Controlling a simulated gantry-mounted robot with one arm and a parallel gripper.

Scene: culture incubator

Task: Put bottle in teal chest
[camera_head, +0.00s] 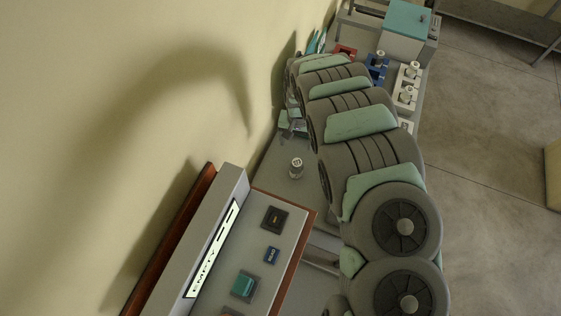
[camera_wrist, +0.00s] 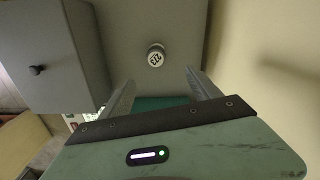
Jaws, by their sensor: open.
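A small bottle with a pale, marked cap (camera_head: 296,168) stands upright on the grey bench by the wall in the head view. In the wrist view its cap (camera_wrist: 156,55) shows from above, beyond and roughly between the fingertips, with nothing touching it. My gripper (camera_wrist: 160,80) is open and empty. In the head view my gripper (camera_head: 290,124) is small and partly hidden, above the bench and farther along it than the bottle. The teal chest (camera_head: 408,20) is a grey box with a teal top at the far end of the bench. Its inside is not visible.
A control panel (camera_head: 225,240) marked EMPTY stands near the bottle. A blue rack (camera_head: 376,70) and white racks (camera_head: 412,76) with bottles stand before the chest. The wrist view shows a grey box with a dark knob (camera_wrist: 37,70) at left. The wall (camera_wrist: 270,60) is close at right.

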